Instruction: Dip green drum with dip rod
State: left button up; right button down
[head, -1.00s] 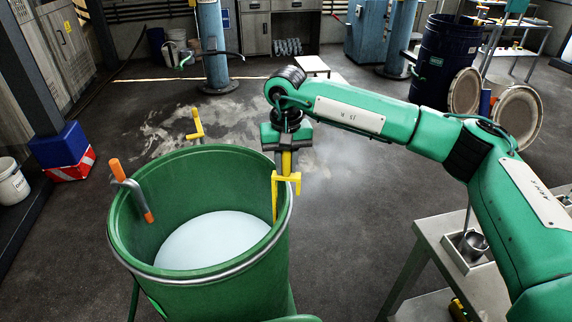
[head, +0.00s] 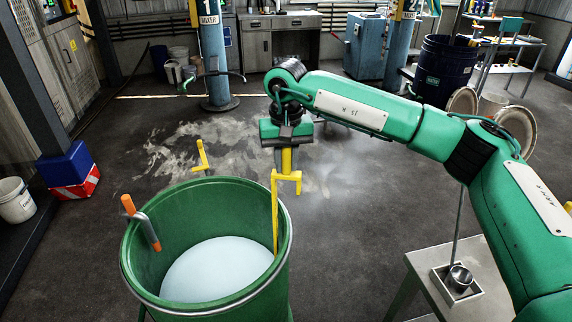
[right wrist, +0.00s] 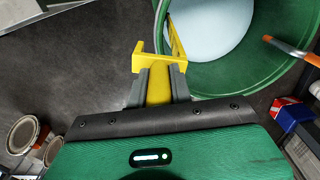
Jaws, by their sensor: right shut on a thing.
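The green drum (head: 143,268) stands open at lower centre in the head view, with pale liquid (head: 222,268) inside. My right gripper (head: 286,150) is above the drum's right rim, shut on the handle of a yellow dip rod (head: 275,215). The rod's long thin part hangs inside the drum and reaches down to the liquid's right edge; whether its tip is under the surface I cannot tell. In the right wrist view, the rod (right wrist: 158,85) is between the fingers, beside the drum rim (right wrist: 157,20). My left gripper is not in view.
An orange-handled hook (head: 150,230) hangs on the drum's left rim. Another yellow angled piece (head: 202,160) shows beyond the rim. A table (head: 485,260) at right carries a ladle cup (head: 459,278) in a tray.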

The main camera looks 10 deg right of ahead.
notch_tip(320, 180, up, 24)
jog(key=p, duration=1.6)
jog(key=shift+r, duration=0.15)
dwell(0.6)
